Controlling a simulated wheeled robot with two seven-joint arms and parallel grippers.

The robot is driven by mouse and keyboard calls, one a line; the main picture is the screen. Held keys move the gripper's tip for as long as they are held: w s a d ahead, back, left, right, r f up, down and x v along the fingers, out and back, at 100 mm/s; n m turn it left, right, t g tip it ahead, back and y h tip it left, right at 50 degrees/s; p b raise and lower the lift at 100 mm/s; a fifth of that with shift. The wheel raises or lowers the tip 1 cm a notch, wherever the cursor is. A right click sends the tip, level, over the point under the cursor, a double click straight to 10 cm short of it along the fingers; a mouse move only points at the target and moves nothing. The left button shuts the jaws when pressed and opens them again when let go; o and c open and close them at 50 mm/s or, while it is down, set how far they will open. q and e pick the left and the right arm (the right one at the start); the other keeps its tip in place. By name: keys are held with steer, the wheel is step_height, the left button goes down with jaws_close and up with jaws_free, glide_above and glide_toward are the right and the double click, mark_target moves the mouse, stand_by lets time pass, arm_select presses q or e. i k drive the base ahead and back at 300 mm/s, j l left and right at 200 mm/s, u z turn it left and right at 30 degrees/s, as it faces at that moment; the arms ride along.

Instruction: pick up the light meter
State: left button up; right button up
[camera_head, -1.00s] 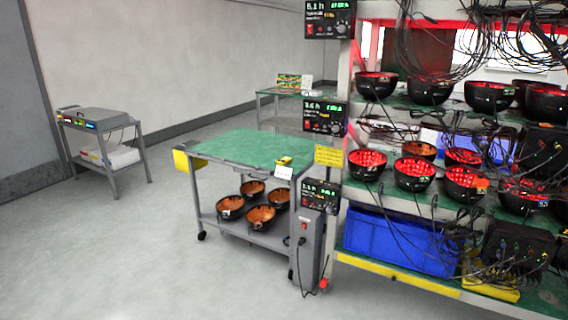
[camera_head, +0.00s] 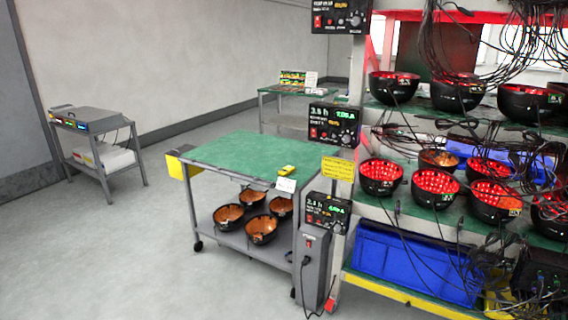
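A small yellow handheld device, which looks like the light meter (camera_head: 288,170), lies on the green top of the cart (camera_head: 240,152), near its front right corner. A white card (camera_head: 286,185) sits at the cart's edge just in front of it. Neither of my grippers shows in the head view, and nothing is touching the yellow device.
A rack (camera_head: 350,165) with several red-lit bowls and hanging cables stands on the right. A blue bin (camera_head: 410,262) is on its lower shelf. Orange bowls (camera_head: 262,229) sit on the cart's lower shelf. A grey side table (camera_head: 92,135) stands at left. Floor in front is clear.

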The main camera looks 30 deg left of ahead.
mark_target(285, 172)
steer(key=i+j, duration=0.3)
steer(key=i, duration=0.2)
steer(key=i+j, duration=0.3)
steer(key=i, duration=0.15)
steer(key=i+j+u, duration=0.1)
steer(key=i+j, duration=0.25)
steer(key=i, duration=0.15)
steer(key=i+j, duration=0.25)
steer(key=i, duration=0.25)
